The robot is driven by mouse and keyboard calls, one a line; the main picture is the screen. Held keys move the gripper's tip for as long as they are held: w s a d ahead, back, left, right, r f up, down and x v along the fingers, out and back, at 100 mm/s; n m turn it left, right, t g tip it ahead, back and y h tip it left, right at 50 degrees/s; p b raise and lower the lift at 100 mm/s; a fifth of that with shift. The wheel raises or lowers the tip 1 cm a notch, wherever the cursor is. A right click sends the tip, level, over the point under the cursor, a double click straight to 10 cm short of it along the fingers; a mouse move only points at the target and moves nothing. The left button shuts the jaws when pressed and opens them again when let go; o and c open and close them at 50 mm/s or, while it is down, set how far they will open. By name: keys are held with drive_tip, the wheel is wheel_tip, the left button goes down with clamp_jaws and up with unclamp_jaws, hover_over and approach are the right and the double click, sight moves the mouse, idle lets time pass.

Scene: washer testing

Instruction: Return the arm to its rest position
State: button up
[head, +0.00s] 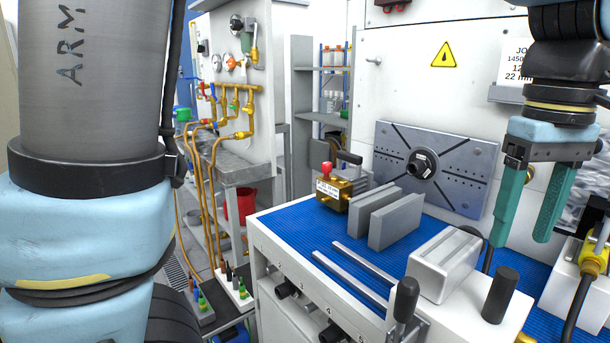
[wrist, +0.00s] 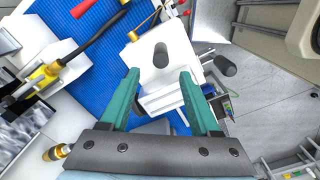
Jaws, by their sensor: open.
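My gripper (head: 528,200) hangs at the right of the head view with its two green fingers pointing down. The fingers are apart and nothing is between them. It is above the right part of the blue-matted bench (head: 285,225), clear of the bench top. In the wrist view the two green fingers of my gripper (wrist: 161,75) reach up the picture, spread apart, over a white block with a dark cylindrical knob (wrist: 160,55). Part of my arm shows large at the left of the head view.
A grey vise block (head: 442,264), two upright grey plates (head: 396,220) and a brass valve unit (head: 335,190) stand on the bench. Black knobs (head: 500,295) rise at its front. A yellow-black connector (head: 594,255) with a cable is at the right. Brass piping (head: 240,90) is at the back left.

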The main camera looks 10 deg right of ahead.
drive_tip(key=w+a+f+t, duration=0.1)
drive_tip(key=w+a+f, duration=0.4)
drive_tip(key=w+a, duration=0.45)
drive_tip(key=w+a+f, duration=0.4)
drive_tip(key=w+a, duration=0.3)
drive_tip(key=w, duration=0.5)
drive_tip(key=a+f, duration=0.3)
drive_tip(key=a, duration=0.7)
drive_tip(key=w+a+f, duration=0.1)
drive_tip(key=a+f, duration=0.3)
drive_tip(key=a, duration=0.7)
drive_tip(key=shift+w+f+t, duration=0.15)
drive_tip(key=shift+w+t, duration=0.1)
drive_tip(key=shift+t, duration=0.05)
